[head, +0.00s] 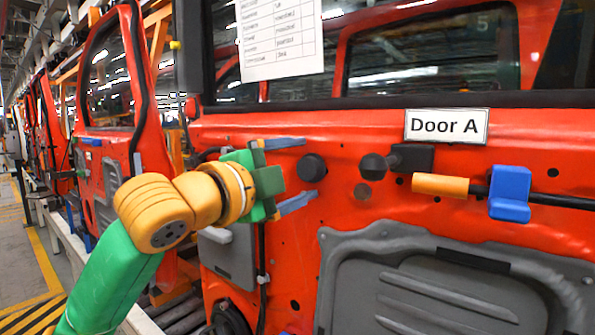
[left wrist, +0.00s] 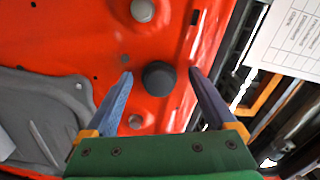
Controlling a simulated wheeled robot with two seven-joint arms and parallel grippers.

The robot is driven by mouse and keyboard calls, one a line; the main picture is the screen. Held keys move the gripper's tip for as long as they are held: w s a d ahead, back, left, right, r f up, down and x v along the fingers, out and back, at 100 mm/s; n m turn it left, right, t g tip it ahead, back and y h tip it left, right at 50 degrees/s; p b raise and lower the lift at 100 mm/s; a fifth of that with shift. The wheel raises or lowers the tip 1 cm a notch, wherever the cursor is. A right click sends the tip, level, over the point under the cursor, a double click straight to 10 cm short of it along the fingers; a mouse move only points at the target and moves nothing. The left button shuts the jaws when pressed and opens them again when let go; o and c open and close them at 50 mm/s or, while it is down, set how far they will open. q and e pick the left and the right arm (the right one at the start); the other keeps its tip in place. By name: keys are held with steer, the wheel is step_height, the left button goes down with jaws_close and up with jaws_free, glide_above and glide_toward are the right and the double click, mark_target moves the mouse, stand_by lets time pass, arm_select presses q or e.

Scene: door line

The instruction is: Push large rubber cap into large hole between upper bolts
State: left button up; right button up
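A large dark round cap (head: 313,168) is at the red door panel, to the left of the Door A label. My left gripper (head: 308,170) is open, with its two blue fingers above and below the cap. In the left wrist view the cap (left wrist: 159,78) sits between the fingertips, with a gap on each side. The hole's rim is hidden, and I cannot tell how deep the cap sits. My right gripper is out of view.
The Door A label (head: 446,126), an orange cylinder (head: 440,185) on a dark rod and a blue clip (head: 510,195) are to the right. A grey panel (head: 430,290) covers the lower door. A paper sheet (head: 280,38) hangs above. Other red doors line up at left.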

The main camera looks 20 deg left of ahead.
arm_select(q)
steer(key=shift+s+f, duration=0.15)
steer(key=b+v, duration=0.6)
steer(key=v, duration=0.7)
